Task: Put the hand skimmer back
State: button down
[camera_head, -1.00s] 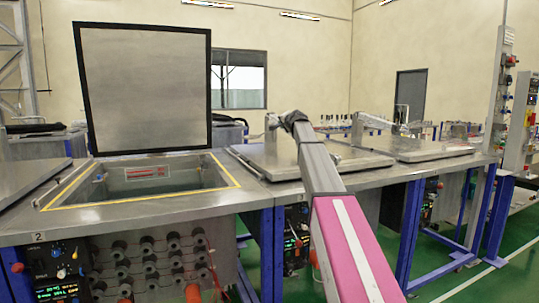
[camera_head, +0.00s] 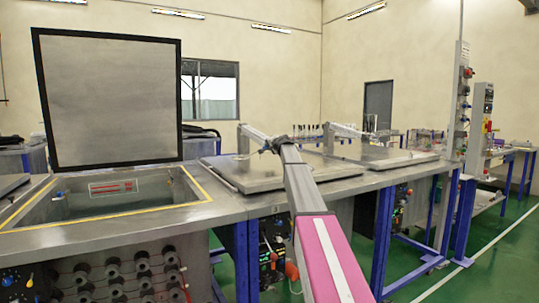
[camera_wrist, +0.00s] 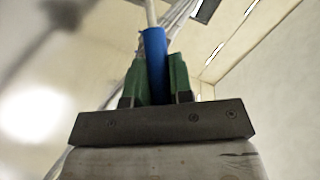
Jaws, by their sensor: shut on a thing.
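In the wrist view my gripper (camera_wrist: 156,88) has its two green fingers shut on a blue handle, which I take to be the hand skimmer (camera_wrist: 153,45). A thin pale rod runs on from the handle to the top of the picture. The far end of the skimmer is out of view. In the head view my arm reaches forward over the bench, and its far end is near a closed tank lid. The gripper and the skimmer cannot be made out clearly there.
An open tank (camera_head: 105,204) with a yellow-edged rim is at left, its lid (camera_head: 108,98) standing upright. Closed lids (camera_head: 258,179) and (camera_head: 385,157) lie to the right. Control posts (camera_head: 461,100) stand further right. Green floor (camera_head: 480,250) is clear at the lower right.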

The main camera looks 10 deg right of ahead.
jog(key=shift+f, duration=2)
jog(key=c, duration=1)
grip_release()
jog(key=v, duration=1.2)
